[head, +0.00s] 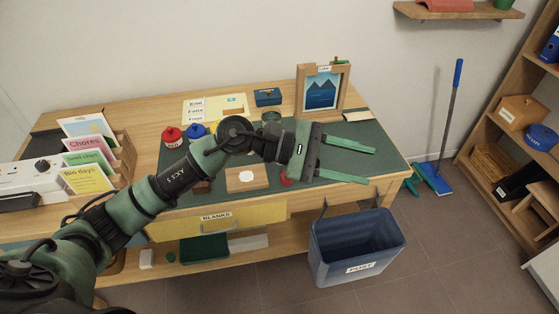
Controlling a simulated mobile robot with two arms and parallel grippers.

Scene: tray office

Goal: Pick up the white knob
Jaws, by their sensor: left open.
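A small white piece (246,176), which looks like the white knob, sits on a light wooden block (233,185) near the front of the desk's dark green mat. My left gripper (371,166) is open, with its two green fingers apart and pointing right over the mat's right part. Nothing shows between the fingers. The white piece is left of the gripper, below my left wrist in the picture, and is not touched by the fingers. My left arm hides part of the mat behind it. My right gripper is not in view.
A framed mountain picture (321,92) stands behind the gripper. Red (172,136) and blue (196,130) items and a blue box (268,97) stand on the desk. A card rack (122,155) is at left. A blue bin (357,245) stands below the front edge.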

